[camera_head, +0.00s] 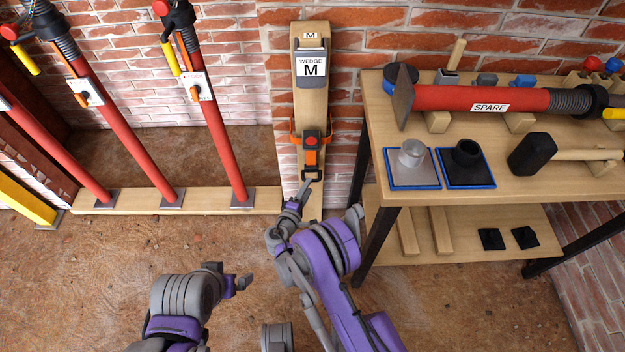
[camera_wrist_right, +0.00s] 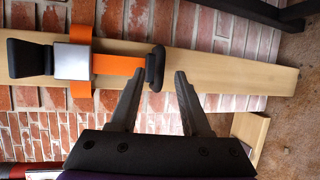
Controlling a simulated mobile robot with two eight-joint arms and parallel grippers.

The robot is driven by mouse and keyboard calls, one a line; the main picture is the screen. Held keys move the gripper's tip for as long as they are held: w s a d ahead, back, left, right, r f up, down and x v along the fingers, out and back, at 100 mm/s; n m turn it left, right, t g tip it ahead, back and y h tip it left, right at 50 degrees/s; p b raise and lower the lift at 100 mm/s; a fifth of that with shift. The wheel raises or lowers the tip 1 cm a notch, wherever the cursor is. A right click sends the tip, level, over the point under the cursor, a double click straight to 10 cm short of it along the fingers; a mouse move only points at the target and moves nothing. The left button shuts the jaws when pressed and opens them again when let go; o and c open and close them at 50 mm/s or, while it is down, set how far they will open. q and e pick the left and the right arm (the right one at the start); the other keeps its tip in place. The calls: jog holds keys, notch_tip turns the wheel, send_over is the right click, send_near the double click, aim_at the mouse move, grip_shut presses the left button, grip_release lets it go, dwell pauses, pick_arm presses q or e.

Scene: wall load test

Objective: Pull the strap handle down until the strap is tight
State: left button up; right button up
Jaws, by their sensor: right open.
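The orange strap (camera_head: 311,158) runs down a wooden board on the brick wall, below a ratchet buckle (camera_head: 311,138) with a red button. The black strap handle (camera_head: 312,174) hangs at its lower end. In the right wrist view the handle (camera_wrist_right: 155,68) appears sideways, with the strap (camera_wrist_right: 115,65) and buckle (camera_wrist_right: 72,62) to its left. My right gripper (camera_wrist_right: 160,76) is open, its fingertips on either side of the handle's near end in the picture; contact cannot be told. My left gripper (camera_head: 242,283) is low over the floor, away from the board; its jaws are unclear.
A wedge block (camera_head: 312,68) marked M sits higher on the board (camera_head: 307,108). A wooden workbench (camera_head: 470,180) stands close on the right, holding a red spare prop (camera_head: 460,98) and tools. Red props (camera_head: 215,130) lean on the left. Open dirt floor (camera_head: 110,270) lies in front.

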jog(key=x, duration=0.5)
grip_shut()
dwell(1.4)
